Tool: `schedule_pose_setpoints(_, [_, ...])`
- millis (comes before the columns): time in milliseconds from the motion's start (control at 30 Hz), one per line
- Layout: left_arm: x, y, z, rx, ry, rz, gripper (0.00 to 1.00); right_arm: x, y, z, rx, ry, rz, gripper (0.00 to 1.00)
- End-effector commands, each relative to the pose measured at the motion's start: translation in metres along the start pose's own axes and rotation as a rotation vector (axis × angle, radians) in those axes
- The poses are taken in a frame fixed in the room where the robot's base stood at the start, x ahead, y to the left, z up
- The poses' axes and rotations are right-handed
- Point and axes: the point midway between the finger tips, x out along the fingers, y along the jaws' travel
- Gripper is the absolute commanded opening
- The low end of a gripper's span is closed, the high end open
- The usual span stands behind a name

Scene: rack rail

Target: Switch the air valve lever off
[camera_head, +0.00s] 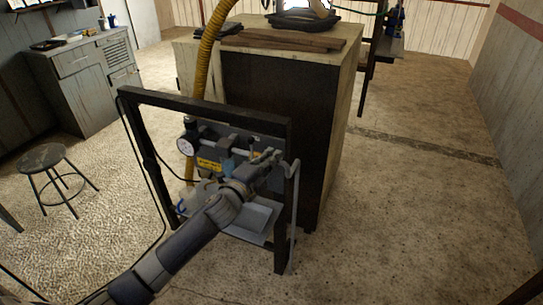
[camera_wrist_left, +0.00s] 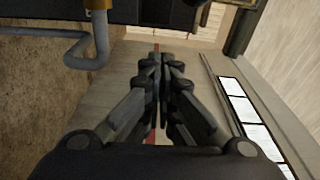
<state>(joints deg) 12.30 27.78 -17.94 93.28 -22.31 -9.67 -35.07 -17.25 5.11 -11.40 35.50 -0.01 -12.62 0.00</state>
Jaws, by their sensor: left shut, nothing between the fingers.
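The air panel (camera_head: 207,163) hangs in a dark frame, with a round gauge, a yellow label and pipe fittings. A small blue part (camera_head: 228,166) shows on it near my wrist; I cannot tell whether it is the valve lever. My left gripper (camera_head: 273,156) is in front of the panel's right side, by a grey bent pipe (camera_head: 293,190). In the left wrist view the fingers (camera_wrist_left: 163,60) are together and empty. The same view shows a grey bent pipe (camera_wrist_left: 100,45) and a brass fitting (camera_wrist_left: 98,4) at the upper left. My arm hides part of the panel.
The dark frame (camera_head: 284,225) stands before a wooden-topped cabinet (camera_head: 275,115). A yellow hose (camera_head: 206,50) runs down behind it. A stool (camera_head: 42,156) and a grey cabinet (camera_head: 85,85) are at the left. The floor at the right is clear.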

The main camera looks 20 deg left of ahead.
Motion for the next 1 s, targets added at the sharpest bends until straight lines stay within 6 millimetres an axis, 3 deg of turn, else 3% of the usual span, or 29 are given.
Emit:
schedule_pose_setpoints(167, [-0.023, 0.003, 0.002, 0.003, -0.002, 0.004, 0.0, 0.006, 0.011, 0.002, -0.003, -0.002, 0.013, 0.4])
schedule_pose_setpoints(400, [-0.063, 0.003, 0.001, 0.001, 0.0, 0.003, 0.0, 0.014, -0.02, -0.004, 0.006, 0.006, -0.022, 0.4])
schedule_pose_setpoints(500, [-0.075, 0.002, 0.001, 0.001, -0.001, 0.003, 0.0, 0.017, -0.021, -0.004, 0.004, 0.007, -0.024, 0.4])
schedule_pose_setpoints(700, [-0.088, 0.0, 0.001, 0.002, -0.002, 0.002, 0.0, 0.019, -0.01, -0.002, 0.0, 0.004, -0.011, 0.4])
schedule_pose_setpoints(1000, [-0.089, 0.0, 0.001, 0.001, -0.002, 0.001, 0.0, 0.018, -0.004, -0.001, 0.003, 0.003, -0.004, 0.4])
